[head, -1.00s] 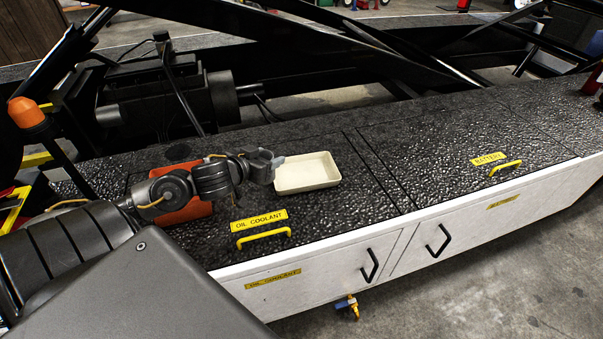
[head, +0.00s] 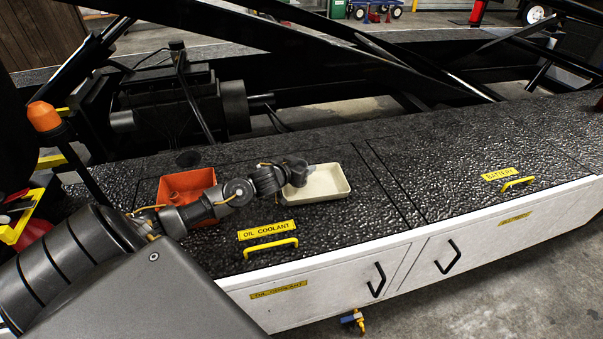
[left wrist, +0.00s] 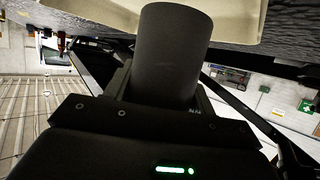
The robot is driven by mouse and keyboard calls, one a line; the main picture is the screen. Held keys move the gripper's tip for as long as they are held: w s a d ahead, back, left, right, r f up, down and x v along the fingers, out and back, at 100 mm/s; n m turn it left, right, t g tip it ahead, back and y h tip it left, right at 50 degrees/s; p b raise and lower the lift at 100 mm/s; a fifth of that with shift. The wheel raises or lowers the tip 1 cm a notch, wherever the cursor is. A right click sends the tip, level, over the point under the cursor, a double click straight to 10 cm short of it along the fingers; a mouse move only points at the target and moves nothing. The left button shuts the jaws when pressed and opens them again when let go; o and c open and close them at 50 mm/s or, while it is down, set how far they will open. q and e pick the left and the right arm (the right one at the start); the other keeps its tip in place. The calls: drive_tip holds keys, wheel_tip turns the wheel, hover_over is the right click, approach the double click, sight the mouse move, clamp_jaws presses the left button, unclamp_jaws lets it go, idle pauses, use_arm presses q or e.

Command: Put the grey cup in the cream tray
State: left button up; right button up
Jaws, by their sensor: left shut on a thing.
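The grey cup (left wrist: 172,55) shows large in the left wrist view, held between the fingers of my left gripper (left wrist: 163,95). In the head view my left gripper (head: 295,172) is over the left part of the cream tray (head: 325,184); there the cup and the dark gripper are hard to tell apart. The cream tray sits on the black textured deck and looks empty where it shows. Its pale wall also shows beyond the cup in the left wrist view (left wrist: 238,22). I cannot tell whether the cup touches the tray. My right gripper is not in view.
An orange-red tray (head: 186,182) stands left of the cream tray, partly behind my left arm. A yellow handle (head: 270,247) and an oil coolant label (head: 267,230) are in front. Black machinery (head: 165,105) stands behind.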

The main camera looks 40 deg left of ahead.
use_arm(q)
drive_tip(key=shift+f+p, duration=0.3)
drive_tip(key=shift+f, duration=1.2)
drive_tip(key=shift+f, duration=0.15)
drive_tip(key=o, duration=1.1)
drive_tip(key=shift+r, duration=0.2)
drive_tip(key=shift+s, duration=0.35)
drive_tip(key=v, duration=1.1)
drive_tip(key=shift+s+d+r+b, duration=0.1)
drive_tip(key=shift+r+b, duration=0.1)
drive_tip(key=shift+b, duration=0.15)
